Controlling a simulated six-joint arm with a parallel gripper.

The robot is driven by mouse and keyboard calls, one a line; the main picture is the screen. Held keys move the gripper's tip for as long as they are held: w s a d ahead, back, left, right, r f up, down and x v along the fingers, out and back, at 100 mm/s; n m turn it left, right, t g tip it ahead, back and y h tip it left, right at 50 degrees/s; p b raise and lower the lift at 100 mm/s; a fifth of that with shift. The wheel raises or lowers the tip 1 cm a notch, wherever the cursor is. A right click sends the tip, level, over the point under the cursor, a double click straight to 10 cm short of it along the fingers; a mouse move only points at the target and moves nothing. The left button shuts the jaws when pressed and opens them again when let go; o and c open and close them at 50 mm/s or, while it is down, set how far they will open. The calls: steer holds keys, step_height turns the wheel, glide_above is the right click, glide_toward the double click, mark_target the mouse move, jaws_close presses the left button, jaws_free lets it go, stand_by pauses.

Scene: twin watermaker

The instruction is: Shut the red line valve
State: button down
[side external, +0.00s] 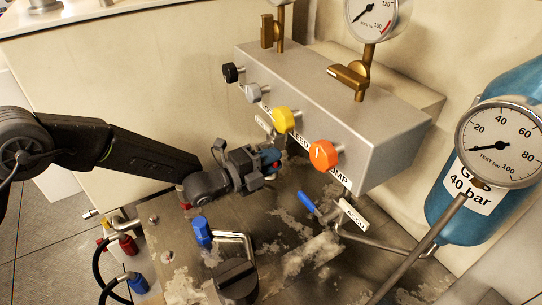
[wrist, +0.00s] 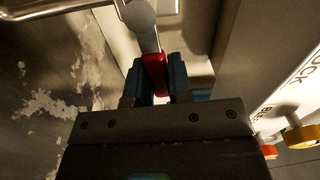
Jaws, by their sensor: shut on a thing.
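The red line valve shows in the wrist view as a red-sleeved handle (wrist: 154,66) on a flat grey metal lever (wrist: 143,22). The lever runs up and slightly left in the picture from between my jaws. My gripper (wrist: 156,76) is shut on the red sleeve, with a teal finger on each side. In the side view my gripper (side external: 269,160) is low in front of the grey valve block, above the stained metal top. There the jaws and wrist mostly hide the handle. The valve body and pipe connection are hard to make out.
The grey block (side external: 385,135) with yellow (side external: 283,119) and orange (side external: 324,155) knobs stands close behind my gripper. Blue-handled valves (side external: 202,231) (side external: 308,202) and bent pipes are nearby. A blue cylinder (side external: 453,222) and gauge (side external: 501,143) stand right.

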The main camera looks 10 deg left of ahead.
steer(key=shift+d+f+m, duration=0.1)
steer(key=shift+m, duration=0.2)
steer(key=c, duration=1)
jaws_free()
steer(key=shift+c, duration=0.2)
steer(key=v, duration=1.4)
